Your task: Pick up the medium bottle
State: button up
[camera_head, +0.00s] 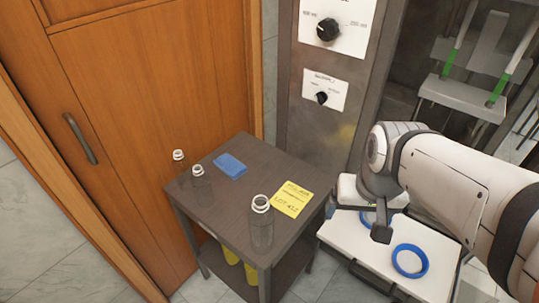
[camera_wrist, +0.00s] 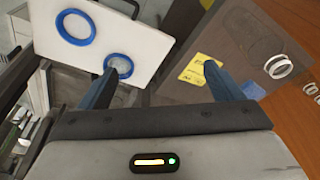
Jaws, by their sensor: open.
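Three clear bottles with white necks stand upright on a dark side table (camera_head: 225,203). One (camera_head: 262,225) is at the front right and looks largest, another (camera_head: 199,182) is at the left, and a third (camera_head: 178,157) is at the back left corner. I cannot tell for sure which is the medium one. In the wrist view a bottle neck (camera_wrist: 278,67) and part of another (camera_wrist: 312,89) show at the right edge. My gripper (camera_wrist: 160,70) is open, its two blue fingers apart with nothing between them. It is right of the table, away from the bottles.
A yellow note (camera_head: 291,199) and a blue pad (camera_head: 230,165) lie on the table. A white board (camera_head: 350,240) with blue rings (camera_head: 410,260) is to its right, under my arm. A wooden door (camera_head: 150,90) and a grey control panel (camera_head: 318,130) stand behind.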

jog(key=w+a+m+g+p, duration=0.1)
jog(key=w+a+m+p, duration=0.15)
jog(key=w+a, duration=0.45)
jog(key=m+g+p, duration=0.1)
jog(key=m+p, duration=0.1)
send_over(261, 211)
jog(key=w, duration=0.2)
notch_tip(261, 211, down, 3)
jog(key=shift+w+a+r, duration=0.1)
jog(key=shift+r, duration=0.05)
jog(key=shift+a+f, duration=0.1)
jog(key=shift+f, duration=0.25)
jog(key=f, duration=0.4)
jog(key=f+p, duration=0.1)
jog(key=f, duration=0.2)
jog(key=shift+s, duration=0.25)
jog(key=c, duration=1.3)
